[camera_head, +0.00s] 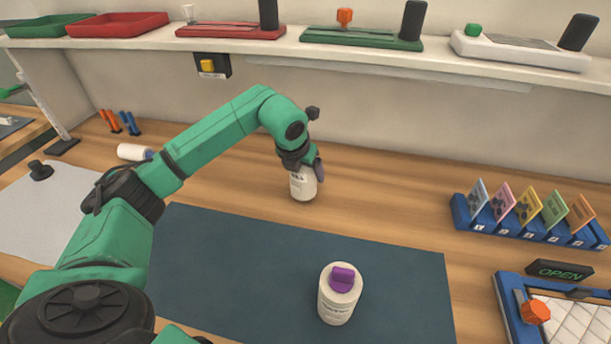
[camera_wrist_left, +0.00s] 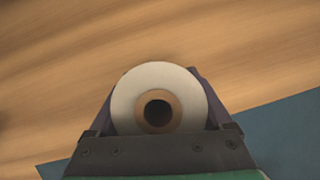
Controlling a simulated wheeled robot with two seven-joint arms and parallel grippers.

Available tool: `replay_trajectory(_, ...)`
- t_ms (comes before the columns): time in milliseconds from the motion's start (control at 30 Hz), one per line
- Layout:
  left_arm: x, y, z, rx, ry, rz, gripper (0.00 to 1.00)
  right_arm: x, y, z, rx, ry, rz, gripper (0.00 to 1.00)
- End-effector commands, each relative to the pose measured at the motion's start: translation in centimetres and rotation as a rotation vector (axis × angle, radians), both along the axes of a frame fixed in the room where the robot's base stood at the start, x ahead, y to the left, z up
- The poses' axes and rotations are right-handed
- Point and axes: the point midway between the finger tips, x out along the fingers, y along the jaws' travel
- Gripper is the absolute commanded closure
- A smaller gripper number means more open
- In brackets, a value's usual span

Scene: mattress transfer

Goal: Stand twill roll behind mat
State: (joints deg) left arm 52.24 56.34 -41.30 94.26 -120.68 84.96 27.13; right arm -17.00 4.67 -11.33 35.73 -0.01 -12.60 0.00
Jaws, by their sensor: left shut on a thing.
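My left gripper (camera_head: 304,166) is shut on a white roll (camera_head: 303,187) with dark print on its side. The print is too small to read, so I cannot tell by label that it is the twill roll. The roll is upright on or just above the wooden table, behind the dark blue mat (camera_head: 225,270). In the left wrist view, the roll (camera_wrist_left: 125,100) shows end-on with a brown hollow core, between the fingers. A second white roll (camera_head: 337,308) with a purple piece on top stands on the mat. My right gripper is not in view.
Another white roll (camera_head: 132,152) lies on its side at the left. A blue numbered rack (camera_head: 520,232) with coloured cards and an OPEN sign (camera_head: 560,270) are at the right. A shelf (camera_head: 390,58) runs above the back. Table right of the held roll is clear.

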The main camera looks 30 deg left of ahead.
Motion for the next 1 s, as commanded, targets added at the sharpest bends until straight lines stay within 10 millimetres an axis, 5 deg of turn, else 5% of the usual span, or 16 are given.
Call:
replay_trajectory(133, 0.0, 0.0, -2.2, 0.0, 0.001, 0.0, 0.96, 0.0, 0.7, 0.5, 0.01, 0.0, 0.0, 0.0)
replay_trajectory(433, 0.0, 0.0, -2.8, -0.001, -0.001, 0.0, 0.96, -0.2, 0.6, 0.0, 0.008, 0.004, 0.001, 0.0)
replay_trajectory(467, 0.0, 0.0, -2.8, 0.0, 0.0, 0.0, 0.13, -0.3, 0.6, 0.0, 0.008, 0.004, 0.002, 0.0)
replay_trajectory(500, 0.0, 0.0, -2.7, 0.0, 0.0, 0.0, 0.0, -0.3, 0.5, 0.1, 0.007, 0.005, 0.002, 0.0)
replay_trajectory(833, -0.1, 0.0, -2.0, 0.0, -0.001, 0.0, 0.0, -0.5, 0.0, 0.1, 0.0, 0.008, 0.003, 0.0)
replay_trajectory(1000, -1.6, 0.0, 1.3, 0.002, -0.006, -0.001, 0.0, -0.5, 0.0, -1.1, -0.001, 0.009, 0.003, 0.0)
